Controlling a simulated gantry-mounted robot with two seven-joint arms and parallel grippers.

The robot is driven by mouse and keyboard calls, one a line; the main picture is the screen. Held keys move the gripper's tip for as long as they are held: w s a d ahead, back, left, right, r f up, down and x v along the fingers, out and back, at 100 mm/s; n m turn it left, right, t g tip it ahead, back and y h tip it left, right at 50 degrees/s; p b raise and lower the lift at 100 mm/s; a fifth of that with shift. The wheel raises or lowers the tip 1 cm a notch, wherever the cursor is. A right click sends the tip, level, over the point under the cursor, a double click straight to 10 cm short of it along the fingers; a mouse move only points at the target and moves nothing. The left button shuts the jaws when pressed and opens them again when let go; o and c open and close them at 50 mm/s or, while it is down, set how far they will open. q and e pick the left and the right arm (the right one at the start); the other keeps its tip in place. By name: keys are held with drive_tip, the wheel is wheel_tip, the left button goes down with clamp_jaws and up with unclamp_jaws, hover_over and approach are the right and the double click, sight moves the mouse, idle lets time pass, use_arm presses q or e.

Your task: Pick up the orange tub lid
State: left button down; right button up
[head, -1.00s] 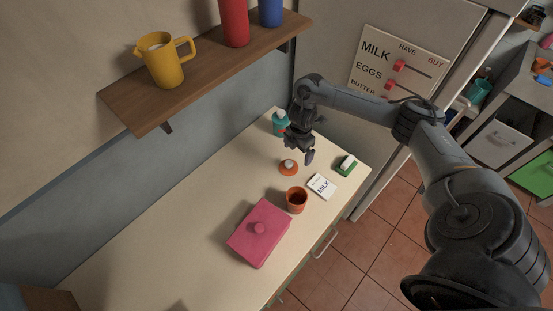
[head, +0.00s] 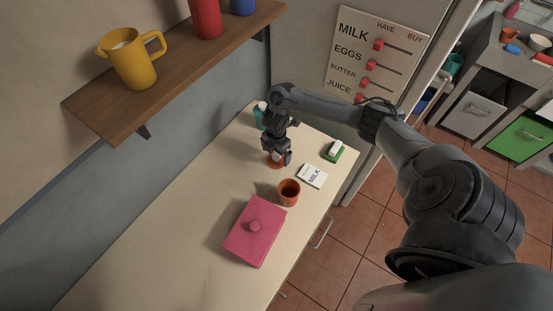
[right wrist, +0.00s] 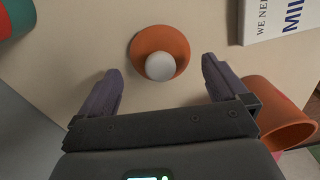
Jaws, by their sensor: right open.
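The orange tub lid (head: 270,161) lies on the counter, partly hidden behind my right gripper in the head view. In the right wrist view the lid (right wrist: 176,45) is an orange disc with a round white knob (right wrist: 160,66). My right gripper (head: 281,160) is open and empty, just above the lid. In the right wrist view its two fingers (right wrist: 160,80) stand apart, one on either side, with the lid centred slightly beyond the fingertips. The orange tub (head: 289,192) stands open nearby; it also shows in the right wrist view (right wrist: 270,112). My left gripper is not in view.
A white MILK card (head: 312,176) and a green and white block (head: 334,151) lie to the right. A teal bottle (head: 260,117) stands behind the gripper. A pink lidded box (head: 254,232) sits nearer. The counter's left part is clear.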

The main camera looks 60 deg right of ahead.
drive_tip(key=shift+a+f, duration=0.1)
drive_tip(key=shift+f, duration=1.3)
drive_tip(key=c, duration=0.9)
drive_tip(key=shift+o, duration=0.2)
drive_tip(key=shift+r, duration=0.1)
